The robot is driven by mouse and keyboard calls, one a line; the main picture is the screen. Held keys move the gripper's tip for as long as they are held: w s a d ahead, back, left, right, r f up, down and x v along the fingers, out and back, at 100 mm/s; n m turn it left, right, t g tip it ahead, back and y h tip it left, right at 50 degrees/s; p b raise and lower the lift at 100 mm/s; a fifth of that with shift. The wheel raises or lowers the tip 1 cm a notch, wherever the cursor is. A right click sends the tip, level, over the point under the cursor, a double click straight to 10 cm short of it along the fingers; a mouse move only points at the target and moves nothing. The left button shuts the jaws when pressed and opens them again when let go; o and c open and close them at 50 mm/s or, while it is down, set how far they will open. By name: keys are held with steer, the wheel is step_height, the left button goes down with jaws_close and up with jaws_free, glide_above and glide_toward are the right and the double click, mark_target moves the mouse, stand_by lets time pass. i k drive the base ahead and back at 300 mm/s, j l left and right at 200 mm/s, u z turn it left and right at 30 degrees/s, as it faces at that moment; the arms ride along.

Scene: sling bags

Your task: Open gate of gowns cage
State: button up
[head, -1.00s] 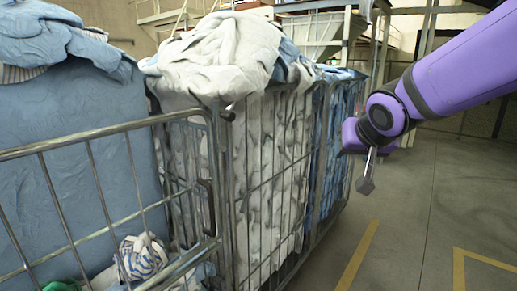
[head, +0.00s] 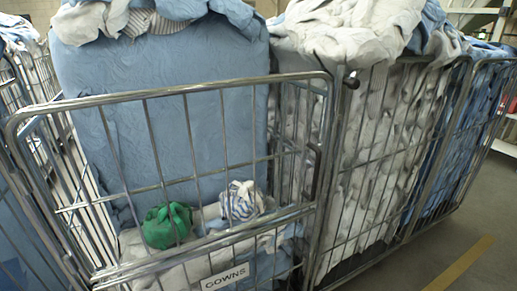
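The gowns cage (head: 170,188) stands in front of me in the head view, with a white label reading "GOWNS" (head: 225,277) on its front gate. The gate (head: 165,94) is a grey metal frame with upright bars and looks closed. A dark latch-like part (head: 317,172) sits at the gate's right side, by the corner post. Inside lie a green bundle (head: 167,225), a striped white-and-blue bundle (head: 241,201) and pale cloth. My gripper is not in view.
A tall blue fabric-covered block (head: 160,110) stands behind the gate. Cages full of white cloth (head: 385,150) and blue cloth (head: 455,140) adjoin on the right. Another cage (head: 38,75) stands at the left. Free floor (head: 470,245) with a yellow line shows at the lower right.

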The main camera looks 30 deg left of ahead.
mark_target(24, 178)
steer(key=u, duration=1.6)
